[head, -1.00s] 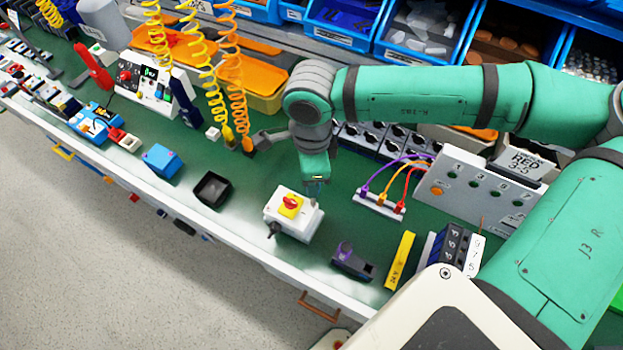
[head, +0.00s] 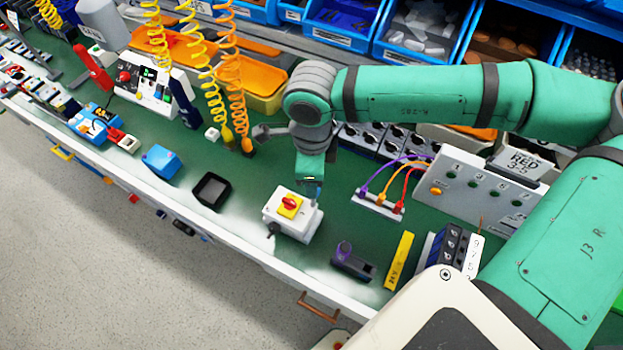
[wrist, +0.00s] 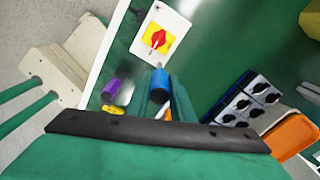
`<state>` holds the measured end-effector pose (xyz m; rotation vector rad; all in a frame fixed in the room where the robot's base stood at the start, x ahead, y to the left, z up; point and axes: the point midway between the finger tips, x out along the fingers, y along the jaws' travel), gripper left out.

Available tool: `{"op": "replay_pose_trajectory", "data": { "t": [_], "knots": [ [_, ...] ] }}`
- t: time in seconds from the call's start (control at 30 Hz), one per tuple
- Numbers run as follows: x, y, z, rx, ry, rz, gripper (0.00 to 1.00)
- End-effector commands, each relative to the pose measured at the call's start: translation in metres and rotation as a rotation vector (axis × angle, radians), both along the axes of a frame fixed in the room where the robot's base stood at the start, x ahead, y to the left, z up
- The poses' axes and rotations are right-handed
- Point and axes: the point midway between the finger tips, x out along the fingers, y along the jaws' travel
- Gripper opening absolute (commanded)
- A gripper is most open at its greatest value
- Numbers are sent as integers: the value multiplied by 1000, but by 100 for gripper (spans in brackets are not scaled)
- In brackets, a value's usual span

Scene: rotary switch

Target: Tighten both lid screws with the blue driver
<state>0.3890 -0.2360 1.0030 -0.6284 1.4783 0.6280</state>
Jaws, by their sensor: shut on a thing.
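The white switch box (head: 291,222) stands near the bench's front edge, with a yellow plate and red rotary knob (head: 290,204) on its lid. It also shows at the top of the wrist view (wrist: 160,38). My gripper (head: 314,186) is over the box's back right side, shut on the blue driver (wrist: 159,86). The driver's blue handle sits between the fingers in the wrist view. Whether its tip touches a screw I cannot tell. The lid screws are too small to make out clearly.
A terminal strip with coloured wires (head: 380,203) is behind right.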

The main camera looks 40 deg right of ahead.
Motion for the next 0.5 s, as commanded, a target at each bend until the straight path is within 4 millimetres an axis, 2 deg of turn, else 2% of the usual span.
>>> {"op": "replay_pose_trajectory", "data": {
  "t": [0.3,0.5],
  "knots": [
    [1,0,-1,0,0,-372,0],
    [1,-1,-1,0,0,-528,0]
  ]
}}
